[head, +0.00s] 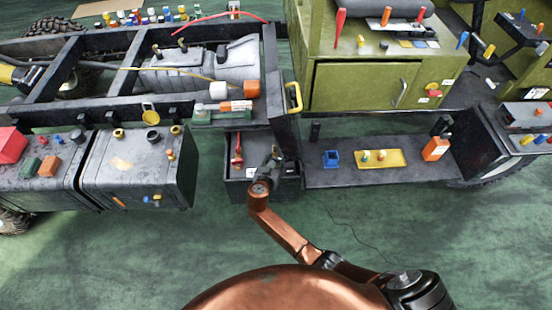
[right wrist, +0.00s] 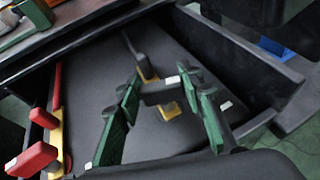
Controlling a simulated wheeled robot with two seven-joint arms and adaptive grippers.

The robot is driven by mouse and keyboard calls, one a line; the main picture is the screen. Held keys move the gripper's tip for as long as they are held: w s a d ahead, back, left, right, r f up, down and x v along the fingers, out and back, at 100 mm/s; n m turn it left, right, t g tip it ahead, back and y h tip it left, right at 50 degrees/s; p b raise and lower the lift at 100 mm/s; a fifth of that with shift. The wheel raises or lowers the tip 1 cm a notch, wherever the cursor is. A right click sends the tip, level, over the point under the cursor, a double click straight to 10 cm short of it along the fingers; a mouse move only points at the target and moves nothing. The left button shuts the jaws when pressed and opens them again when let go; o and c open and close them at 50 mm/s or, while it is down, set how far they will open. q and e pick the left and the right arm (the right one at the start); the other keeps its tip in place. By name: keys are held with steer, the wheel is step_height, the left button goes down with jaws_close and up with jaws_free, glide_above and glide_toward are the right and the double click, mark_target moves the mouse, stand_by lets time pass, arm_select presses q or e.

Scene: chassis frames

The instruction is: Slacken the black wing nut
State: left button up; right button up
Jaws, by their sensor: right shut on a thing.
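The black wing nut (right wrist: 156,97) is in the right wrist view, with yellow parts beside it, inside a dark open box (right wrist: 235,65). My right gripper (right wrist: 160,84) has its green-padded fingers on either side of the black wing nut and is shut on it. In the head view my right gripper (head: 273,165) reaches down into the dark box (head: 238,187) below the chassis frame, and it hides the wing nut there. My left gripper is out of view.
A red-handled part (right wrist: 37,158) on a yellow base stands at the left in the box. The box walls are close around the gripper. A grey tank (head: 135,180) stands left.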

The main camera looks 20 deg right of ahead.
stand_by(0.3)
steer(key=o, duration=1.2)
steer(key=shift+s, duration=0.1)
steer(key=v, duration=1.1)
steer(key=shift+s+a+r, duration=0.2)
steer(key=shift+a, duration=0.15)
